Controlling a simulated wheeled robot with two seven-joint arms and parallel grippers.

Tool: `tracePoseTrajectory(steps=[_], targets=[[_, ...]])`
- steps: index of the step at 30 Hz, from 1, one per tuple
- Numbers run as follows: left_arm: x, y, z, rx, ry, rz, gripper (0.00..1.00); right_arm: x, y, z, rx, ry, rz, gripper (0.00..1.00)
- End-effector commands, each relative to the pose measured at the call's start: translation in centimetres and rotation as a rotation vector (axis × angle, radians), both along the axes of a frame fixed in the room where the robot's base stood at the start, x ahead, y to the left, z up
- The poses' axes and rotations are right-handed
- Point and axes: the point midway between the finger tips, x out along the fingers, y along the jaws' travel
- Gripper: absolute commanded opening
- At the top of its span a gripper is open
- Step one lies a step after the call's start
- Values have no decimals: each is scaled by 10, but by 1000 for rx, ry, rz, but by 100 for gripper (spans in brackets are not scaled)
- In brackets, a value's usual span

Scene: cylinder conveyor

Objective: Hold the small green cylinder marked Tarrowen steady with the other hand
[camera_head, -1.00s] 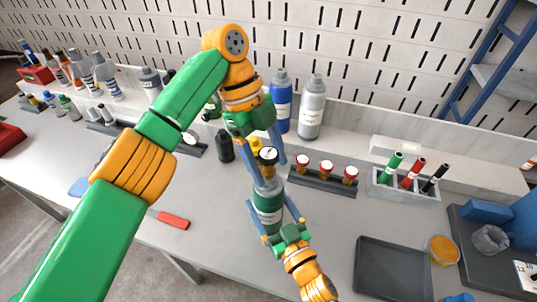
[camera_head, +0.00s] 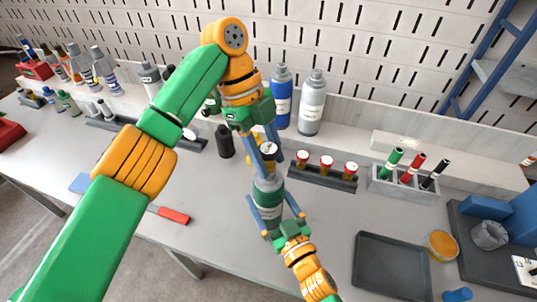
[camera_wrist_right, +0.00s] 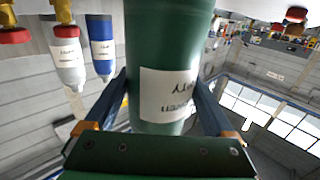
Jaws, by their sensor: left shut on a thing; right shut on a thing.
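The green cylinder (camera_head: 269,187), with a grey shoulder, a white label and a dark top fitting with a white face, is held upright over the bench in the head view. My left gripper (camera_head: 267,155) reaches down from above, its blue fingers shut around the cylinder's top. My right gripper (camera_head: 272,208) comes from the front, its fingers shut on either side of the body. In the right wrist view the green body (camera_wrist_right: 166,45) stands between the two fingers; its label is upside down and only partly readable.
A black rack (camera_head: 322,177) with several red-capped fittings is right of the cylinder. Blue (camera_head: 282,97) and silver (camera_head: 311,103) cylinders stand behind. A grey tray (camera_head: 392,265) lies front right. A red-handled tool (camera_head: 172,215) lies left. Bare bench shows between tool and arms.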

Motion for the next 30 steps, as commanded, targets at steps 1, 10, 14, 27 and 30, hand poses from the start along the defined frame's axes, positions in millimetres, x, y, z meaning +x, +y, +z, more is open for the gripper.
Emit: tracePoseTrajectory(steps=[1,10,14,27,30], targets=[[0,1,-1,-3,-2,37,0,0,0,-1,-2,1,-1,22],[0,1,0,-3,-3,496,0,0,0,-1,-1,2,-1,22],[0,1,0,-1,-1,512,0,0,0,-1,-1,2,-1,22],[0,0,0,-2,-3,1017,0,0,0,-1,-1,2,-1,22],[0,0,1,-2,-2,1035,0,0,0,-1,-1,2,-1,22]])
